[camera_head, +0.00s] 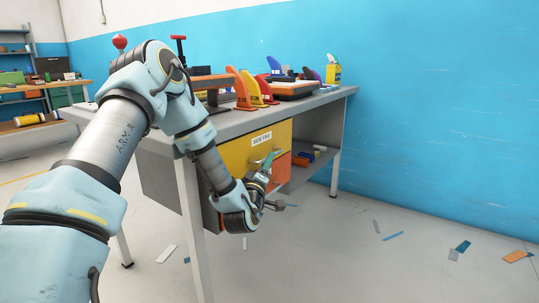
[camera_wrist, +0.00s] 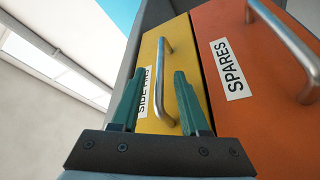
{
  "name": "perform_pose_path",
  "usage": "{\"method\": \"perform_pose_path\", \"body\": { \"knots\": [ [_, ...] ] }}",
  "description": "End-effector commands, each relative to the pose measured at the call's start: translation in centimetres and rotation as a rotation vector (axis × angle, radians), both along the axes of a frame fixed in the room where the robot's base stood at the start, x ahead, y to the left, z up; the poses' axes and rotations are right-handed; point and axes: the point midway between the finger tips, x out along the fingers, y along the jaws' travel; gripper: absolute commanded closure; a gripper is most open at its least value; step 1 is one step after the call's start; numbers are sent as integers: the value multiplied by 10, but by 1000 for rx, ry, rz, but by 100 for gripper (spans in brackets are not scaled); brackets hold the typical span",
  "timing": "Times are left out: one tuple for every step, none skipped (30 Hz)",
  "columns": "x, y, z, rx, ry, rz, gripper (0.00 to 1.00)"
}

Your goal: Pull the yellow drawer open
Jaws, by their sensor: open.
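The yellow drawer (camera_head: 238,152) is in the grey workbench's front, with a white label that seems to read "SIDE FINS"; it looks shut. In the wrist view the yellow drawer (camera_wrist: 186,62) stands on its side, with a silver bar handle (camera_wrist: 162,80). My gripper (camera_head: 274,160) is in front of the drawer, partly hiding its face in the head view. In the wrist view my gripper (camera_wrist: 160,85) is open, its two green fingers apart, with the handle showing between them. I cannot tell whether the fingers touch the handle.
An orange drawer (camera_wrist: 235,75) labelled "SPARES", with its own silver handle, sits beside the yellow one. The grey workbench (camera_head: 225,122) carries coloured fins and boards. An open shelf (camera_head: 308,165) is to the right. Scraps lie on the floor, which is mostly clear at right.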

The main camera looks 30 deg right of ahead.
Motion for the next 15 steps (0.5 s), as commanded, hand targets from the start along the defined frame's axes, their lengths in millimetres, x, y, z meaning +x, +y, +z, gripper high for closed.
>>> {"method": "perform_pose_path", "body": {
  "knots": [
    [6,-6,4,-1,-1,0,55],
    [9,-8,5,-1,-1,0,55],
    [13,-12,5,0,-1,-1,55],
    [15,-14,6,0,-1,-1,55],
    [18,-16,6,0,-1,-1,55],
    [20,-19,7,0,0,0,55],
    [22,-20,7,0,0,-1,55],
    [23,-21,7,0,0,-1,55],
    [24,-22,7,0,0,-1,55],
    [25,-23,8,0,0,0,55],
    [26,-23,8,0,0,0,55],
    [26,-24,8,1,1,0,55],
    [26,-24,7,1,1,0,55],
    [26,-24,7,1,1,0,55],
    [26,-24,7,1,1,0,55]
  ]
}}
